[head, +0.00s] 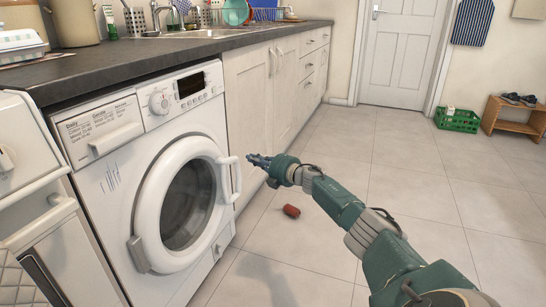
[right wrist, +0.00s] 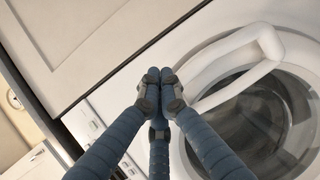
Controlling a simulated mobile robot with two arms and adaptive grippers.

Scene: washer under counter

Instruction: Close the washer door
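The white washer (head: 150,120) stands under the dark counter. Its round door (head: 150,200) has a dark glass centre and a white loop handle (head: 231,178) on the right side. The door lies flush or nearly flush with the washer front; I cannot tell whether it is latched. My right gripper (head: 256,161) is just right of the handle, apart from it in the head view. In the right wrist view its fingertips (right wrist: 160,77) are together with nothing between them, and the handle (right wrist: 255,60) is to their right. My left gripper is not in view.
A red can-like object (head: 291,211) lies on the tiled floor below my right arm. Cream cabinets (head: 260,90) run along the right of the washer. A green crate (head: 457,120) and a wooden shoe bench (head: 515,118) stand far right.

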